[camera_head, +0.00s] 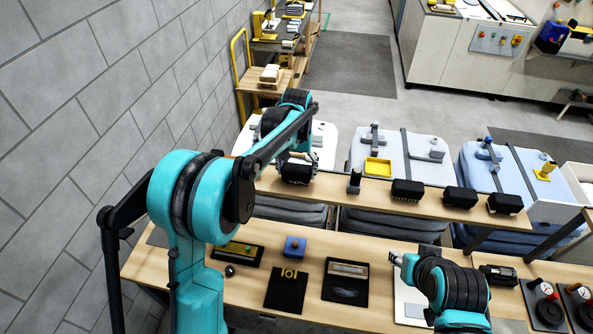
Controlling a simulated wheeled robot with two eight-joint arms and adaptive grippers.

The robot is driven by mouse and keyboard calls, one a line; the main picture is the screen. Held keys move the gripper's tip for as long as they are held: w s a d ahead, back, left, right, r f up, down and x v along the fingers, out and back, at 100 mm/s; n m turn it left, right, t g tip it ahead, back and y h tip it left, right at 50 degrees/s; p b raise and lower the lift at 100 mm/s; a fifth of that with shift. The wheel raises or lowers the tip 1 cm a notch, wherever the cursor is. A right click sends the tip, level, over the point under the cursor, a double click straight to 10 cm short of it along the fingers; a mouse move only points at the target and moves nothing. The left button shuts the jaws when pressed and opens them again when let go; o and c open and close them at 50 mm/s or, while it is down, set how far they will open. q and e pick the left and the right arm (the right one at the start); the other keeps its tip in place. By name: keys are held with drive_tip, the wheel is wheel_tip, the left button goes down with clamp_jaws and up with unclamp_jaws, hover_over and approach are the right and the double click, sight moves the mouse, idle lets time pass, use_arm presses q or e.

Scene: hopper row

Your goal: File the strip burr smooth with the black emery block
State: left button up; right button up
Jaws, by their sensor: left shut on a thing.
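My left gripper (297,168) is at the left end of the raised wooden shelf. It is shut on a small dark thing, mostly hidden by the fingers; I cannot tell whether it is the black emery block. Several black blocks stand along the shelf, one in the middle (408,190) and others to the right (460,197). On the bench below, a black plate (345,289) carries a pale metal strip (349,268); any burr is too small to see. My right gripper (398,259) is low over the bench, right of this plate, its fingers too small to read.
A black plate with a yellow part (287,290), a blue block (295,247) and a dark knob (230,271) are on the bench left of the strip. A yellow tray (378,167) sits behind the shelf. A brick wall (80,120) rises at left.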

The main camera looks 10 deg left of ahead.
sight(297, 167)
use_arm(q)
drive_tip(key=shift+r+p, duration=1.4)
drive_tip(key=shift+r, duration=1.35)
